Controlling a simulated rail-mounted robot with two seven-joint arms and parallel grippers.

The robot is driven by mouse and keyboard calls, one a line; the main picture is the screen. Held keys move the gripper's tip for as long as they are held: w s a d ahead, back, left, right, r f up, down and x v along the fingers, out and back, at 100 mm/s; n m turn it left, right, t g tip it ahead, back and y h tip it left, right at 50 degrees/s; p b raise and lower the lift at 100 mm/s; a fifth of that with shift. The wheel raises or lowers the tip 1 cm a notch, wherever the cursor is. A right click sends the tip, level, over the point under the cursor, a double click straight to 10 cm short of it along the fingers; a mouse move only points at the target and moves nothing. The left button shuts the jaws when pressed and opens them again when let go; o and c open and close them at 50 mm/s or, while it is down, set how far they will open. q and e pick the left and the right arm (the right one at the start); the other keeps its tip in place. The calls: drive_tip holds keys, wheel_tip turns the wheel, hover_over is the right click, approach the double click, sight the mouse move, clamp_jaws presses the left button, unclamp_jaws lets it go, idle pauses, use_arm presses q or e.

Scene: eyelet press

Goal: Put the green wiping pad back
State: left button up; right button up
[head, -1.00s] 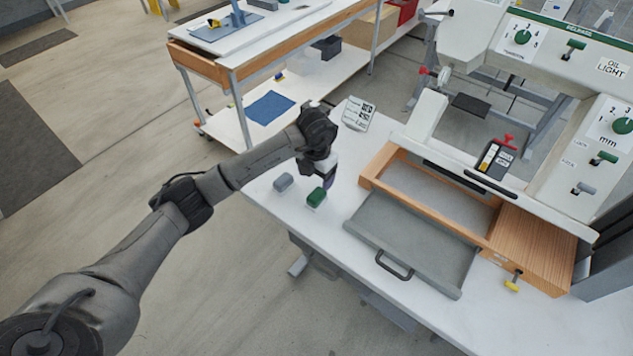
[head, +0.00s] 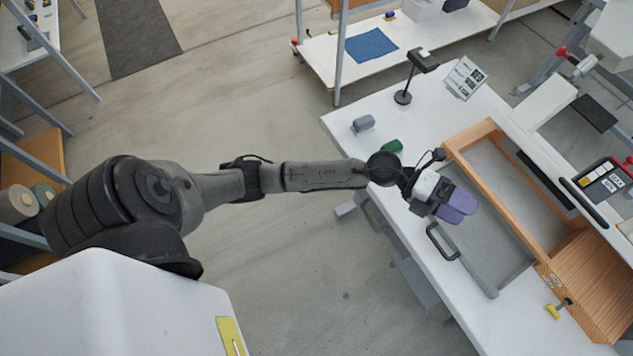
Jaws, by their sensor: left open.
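The green wiping pad (head: 392,146) lies on the white table, partly hidden behind my left arm. A similar grey pad (head: 363,124) sits to its upper left, nearer the table's left edge. My left gripper (head: 457,208), with purple fingers, is open and looks empty. It is to the lower right of the green pad, apart from it, and appears over the front of the grey drawer (head: 503,250), close to its handle. My right gripper is out of view.
The wooden frame (head: 470,135) of the press base and a yellow-handled clamp (head: 556,309) are to the right. A black stand (head: 403,97) and a printed card (head: 465,78) stand at the back of the table. The tabletop around the grey pad is clear.

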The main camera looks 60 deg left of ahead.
use_arm(q)
drive_tip(key=s+a+f+n+t+y, duration=0.35)
drive_tip(key=s+a+n+y, duration=0.2)
drive_tip(key=n+y, duration=0.6)
drive_tip(key=s+a+f+n+t+y, duration=0.4)
drive_tip(key=a+n+y, duration=0.3)
drive_tip(key=n, duration=0.9)
drive_tip(key=s+f+n+g, duration=0.1)
drive_tip(key=s+f+g, duration=0.2)
drive_tip(key=s, duration=0.3)
drive_tip(key=s+f+n+g+h, duration=0.1)
drive_tip(key=s+f+g, duration=0.3)
drive_tip(key=s, duration=0.3)
drive_tip(key=s+d+f+n+g+h, duration=0.1)
drive_tip(key=s+f+g, duration=0.2)
drive_tip(key=s+g, duration=0.2)
drive_tip(key=shift+s+f+g, duration=0.35)
drive_tip(key=shift+s+f, duration=0.05)
drive_tip(key=shift+s, duration=0.45)
